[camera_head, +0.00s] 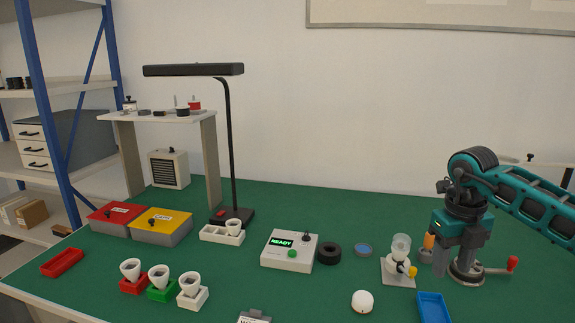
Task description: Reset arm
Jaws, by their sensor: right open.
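My right arm (530,205) is teal and black and reaches in from the right edge. My right gripper (456,264) points down over the right part of the green table (330,210). It is open, and I see nothing held between its fingers. A round grey base with a red-knobbed handle (494,270) is behind or beside its fingers; whether they touch it cannot be told. My left gripper is not in view.
Near the right gripper are a small stand with a glass bulb (400,246), an orange item (428,242), a blue tray (433,308) and a white bulb (362,301). A READY tester (290,251) and black lamp (231,150) stand left. Several cups sit in coloured holders at front left.

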